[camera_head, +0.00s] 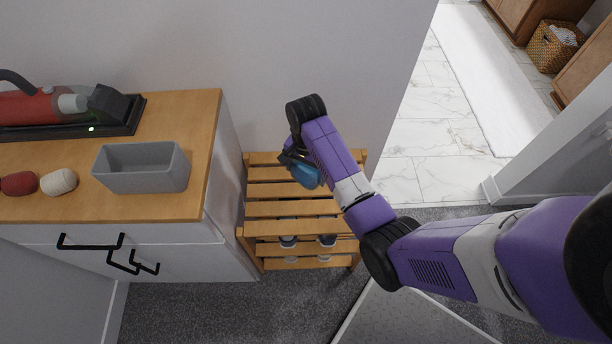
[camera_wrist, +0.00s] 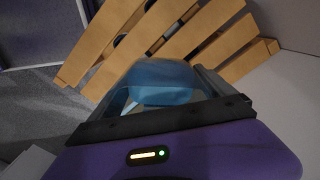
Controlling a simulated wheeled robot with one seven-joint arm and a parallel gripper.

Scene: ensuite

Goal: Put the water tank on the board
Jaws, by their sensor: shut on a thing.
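The water tank, a translucent blue container (camera_head: 308,175), is in my gripper (camera_head: 290,160), over the top slats of the slatted wooden rack (camera_head: 265,175). In the wrist view the tank (camera_wrist: 160,80) sits between the two fingers (camera_wrist: 165,95), which are shut on it. The rack's slats (camera_wrist: 150,30) show beyond it; I cannot tell whether the tank touches them. Nothing is plainly marked as the board; the rack's slatted top and the cabinet's wooden top (camera_head: 150,210) are the flat wooden surfaces in view.
On the cabinet are a grey open bin (camera_head: 142,180), a red roll (camera_head: 18,183), a cream roll (camera_head: 58,182) and a red-and-grey vacuum (camera_head: 60,105) on a black tray. Shoes (camera_head: 288,241) stand on the rack's lower shelf. A wall is behind the rack.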

